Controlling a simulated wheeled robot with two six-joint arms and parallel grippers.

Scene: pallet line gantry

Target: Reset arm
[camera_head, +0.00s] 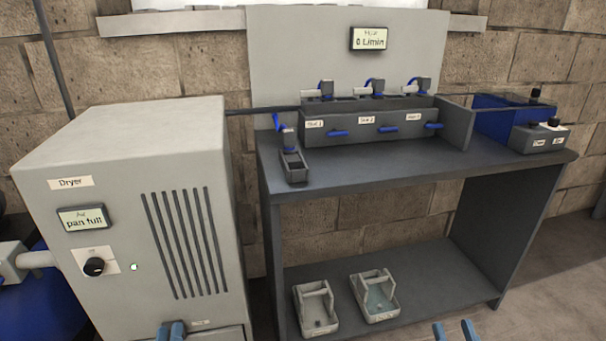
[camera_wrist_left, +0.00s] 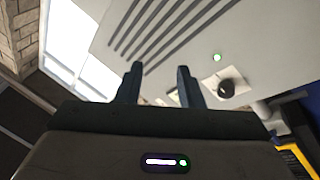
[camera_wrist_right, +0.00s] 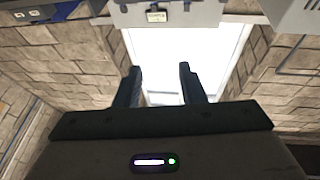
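My left gripper (camera_head: 170,331) shows only its blue fingertips at the bottom edge of the head view, in front of the lower part of the dryer (camera_head: 85,135). In the left wrist view its two fingers (camera_wrist_left: 160,82) stand apart with nothing between them, and the dryer front is beyond. My right gripper (camera_head: 454,331) shows its fingertips at the bottom edge, in front of the bench. In the right wrist view its fingers (camera_wrist_right: 158,85) are apart and empty. The arms behind both grippers are out of the head view.
The dryer display (camera_head: 84,217) reads "pan full", with a black knob (camera_head: 94,267) below it. The dark bench (camera_head: 400,160) carries a manifold with blue levers (camera_head: 388,130). Two grey pans (camera_head: 316,311) (camera_head: 375,297) sit on its lower shelf. A flow display (camera_head: 369,38) reads 0 L/min.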

